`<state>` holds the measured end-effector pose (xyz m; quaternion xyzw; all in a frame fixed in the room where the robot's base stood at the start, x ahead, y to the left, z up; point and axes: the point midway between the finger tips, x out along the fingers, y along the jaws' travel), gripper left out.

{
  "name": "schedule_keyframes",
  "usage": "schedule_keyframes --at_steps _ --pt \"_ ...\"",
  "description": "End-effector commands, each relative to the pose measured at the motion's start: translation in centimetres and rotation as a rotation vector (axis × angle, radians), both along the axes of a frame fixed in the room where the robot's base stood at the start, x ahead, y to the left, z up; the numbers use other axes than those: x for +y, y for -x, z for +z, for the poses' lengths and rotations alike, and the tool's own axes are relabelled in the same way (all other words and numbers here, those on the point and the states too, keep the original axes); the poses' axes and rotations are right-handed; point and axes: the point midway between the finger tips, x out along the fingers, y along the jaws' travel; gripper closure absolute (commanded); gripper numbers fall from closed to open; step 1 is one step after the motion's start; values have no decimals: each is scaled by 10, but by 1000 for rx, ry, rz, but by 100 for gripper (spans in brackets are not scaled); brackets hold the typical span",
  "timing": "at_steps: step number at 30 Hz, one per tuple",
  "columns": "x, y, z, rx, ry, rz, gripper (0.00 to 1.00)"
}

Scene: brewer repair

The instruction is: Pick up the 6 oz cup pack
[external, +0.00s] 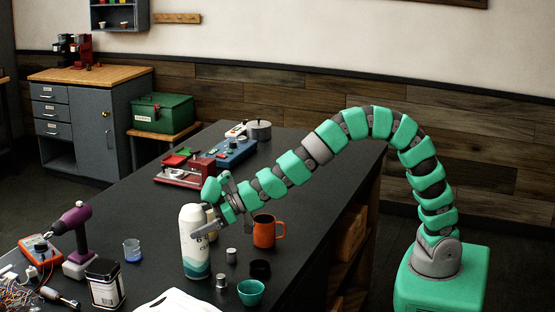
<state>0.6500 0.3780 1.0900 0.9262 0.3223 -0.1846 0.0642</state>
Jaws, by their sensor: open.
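The tall white pack (194,252) with teal waves near its bottom and small dark print on its side appears to be the 6 oz cup pack. It stands upright on the dark tabletop. My gripper (212,212) is at the upper right side of the pack. Its jaws are open, with one grey finger crossing in front of the pack's upper part. The other finger is partly hidden, and I cannot tell whether either one touches the pack.
An orange mug (265,231) stands right of the pack, with small metal canisters (231,255) and a teal cup (251,292) nearby. A red device (184,172) is behind.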

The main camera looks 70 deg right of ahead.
Motion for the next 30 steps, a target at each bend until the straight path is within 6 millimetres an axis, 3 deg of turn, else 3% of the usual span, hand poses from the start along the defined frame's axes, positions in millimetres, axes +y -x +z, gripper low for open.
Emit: schedule_keyframes --at_steps 11,12,20,30 --pt "8 -11 -5 1 -1 0 7" --pt "8 -11 -5 1 -1 0 10" --pt "8 -11 -5 1 -1 0 82" --pt "8 -11 -3 0 -1 0 82"
